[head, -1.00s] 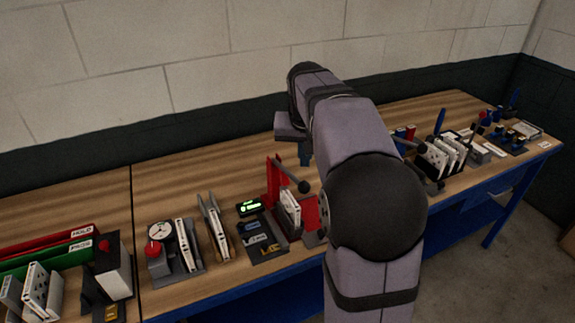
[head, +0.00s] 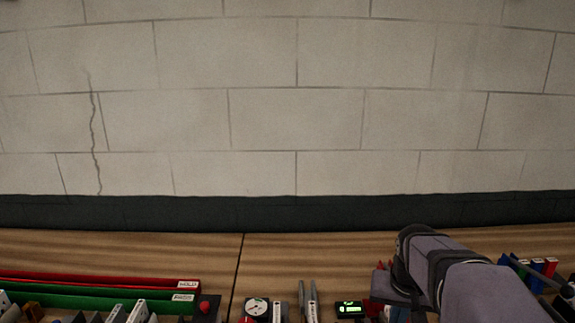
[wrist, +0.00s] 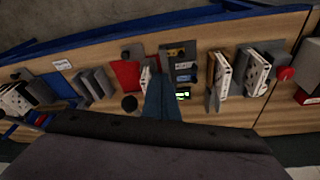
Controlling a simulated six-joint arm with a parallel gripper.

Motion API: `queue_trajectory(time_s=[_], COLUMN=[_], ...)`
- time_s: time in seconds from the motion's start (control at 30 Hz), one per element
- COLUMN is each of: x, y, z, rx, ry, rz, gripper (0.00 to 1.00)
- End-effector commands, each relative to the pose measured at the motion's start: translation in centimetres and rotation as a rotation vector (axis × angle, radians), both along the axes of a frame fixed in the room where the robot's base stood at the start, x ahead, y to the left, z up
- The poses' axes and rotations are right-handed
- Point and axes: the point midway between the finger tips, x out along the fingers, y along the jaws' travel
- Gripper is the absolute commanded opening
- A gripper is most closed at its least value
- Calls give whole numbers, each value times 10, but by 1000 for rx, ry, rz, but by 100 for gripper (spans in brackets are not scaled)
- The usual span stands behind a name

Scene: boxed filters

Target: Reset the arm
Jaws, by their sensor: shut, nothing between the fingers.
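My arm (head: 440,265) reaches in from the lower right in the head view, over the wooden bench. My gripper is hidden or too unclear to make out there. In the wrist view, the dark blue fingers of my gripper (wrist: 161,82) are together with nothing between them. They hang over the bench between a red fixture (wrist: 126,74) and a dark tray with coloured tags (wrist: 180,56). I cannot tell their exact height above the bench.
A small green-lit display (head: 349,308) sits left of my arm. Red and green bins (head: 100,283) stand at the left. White filters in stands (wrist: 222,74) are close to my fingers in the wrist view. A block wall (head: 260,110) rises behind the bench.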

Motion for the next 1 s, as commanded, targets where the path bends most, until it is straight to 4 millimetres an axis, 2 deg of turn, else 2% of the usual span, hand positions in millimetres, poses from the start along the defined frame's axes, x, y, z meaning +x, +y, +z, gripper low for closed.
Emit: queue_trajectory(time_s=[0.03, 0.2, 0.4, 0.5, 0.7, 1.0], x=[-18, -80, -145, -167, -183, -184], y=[15, 56, 83, 90, 94, 94], z=[-16, -63, -103, -114, -123, -123], rx=[9, 32, 51, 55, 59, 60], ry=[31, 123, 207, 232, 252, 253], rz=[41, 167, 275, 307, 332, 332], gripper=[0, 0, 0, 0, 0, 0])
